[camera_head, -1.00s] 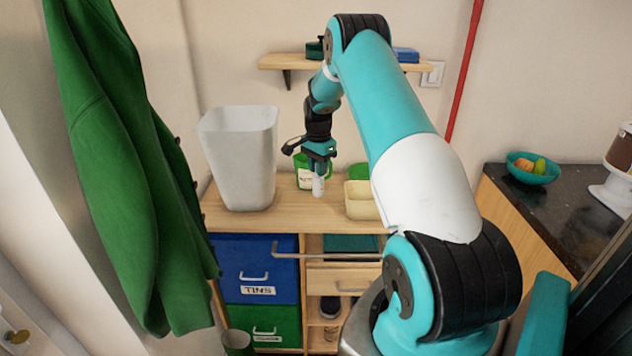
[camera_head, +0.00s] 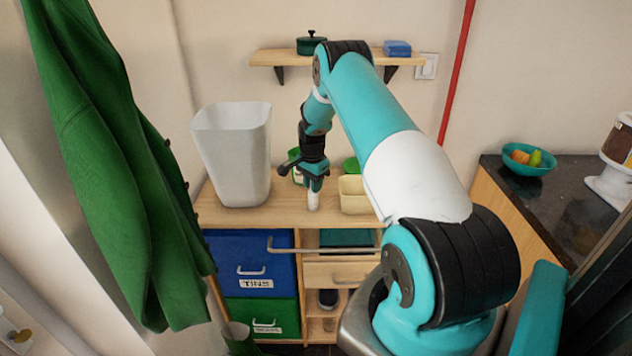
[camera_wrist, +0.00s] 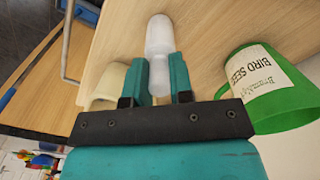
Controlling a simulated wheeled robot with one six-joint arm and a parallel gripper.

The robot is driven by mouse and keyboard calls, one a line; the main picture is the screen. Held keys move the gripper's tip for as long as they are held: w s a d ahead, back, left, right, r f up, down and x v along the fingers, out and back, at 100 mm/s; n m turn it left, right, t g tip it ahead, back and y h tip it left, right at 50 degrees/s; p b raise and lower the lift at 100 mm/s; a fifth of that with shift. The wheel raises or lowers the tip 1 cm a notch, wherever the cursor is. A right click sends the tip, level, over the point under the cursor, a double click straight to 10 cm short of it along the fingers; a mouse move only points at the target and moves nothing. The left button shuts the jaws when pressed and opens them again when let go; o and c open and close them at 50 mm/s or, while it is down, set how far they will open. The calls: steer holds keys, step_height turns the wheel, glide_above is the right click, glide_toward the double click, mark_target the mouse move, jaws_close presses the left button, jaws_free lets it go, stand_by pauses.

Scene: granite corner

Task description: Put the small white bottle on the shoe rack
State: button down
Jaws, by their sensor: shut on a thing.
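The small white bottle (camera_head: 313,203) is between the fingers of my gripper (camera_head: 313,188), over the wooden worktop near its front edge. In the wrist view the bottle (camera_wrist: 158,38) shows between the two teal fingertips (camera_wrist: 160,76), which are shut on it. I cannot tell whether it touches the worktop. Below the worktop, right of the blue drawer, a small wooden rack (camera_head: 318,324) holds dark shoes (camera_head: 328,298). Its inside is partly hidden by my arm and base.
A grey-white bin (camera_head: 232,155), a cream box (camera_head: 354,195) and a green bird-seed container (camera_wrist: 270,88) stand close around my gripper. A green coat (camera_head: 115,170) hangs left.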

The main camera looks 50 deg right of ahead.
steer(key=c, duration=1)
jaws_free()
steer(key=shift+a, duration=0.1)
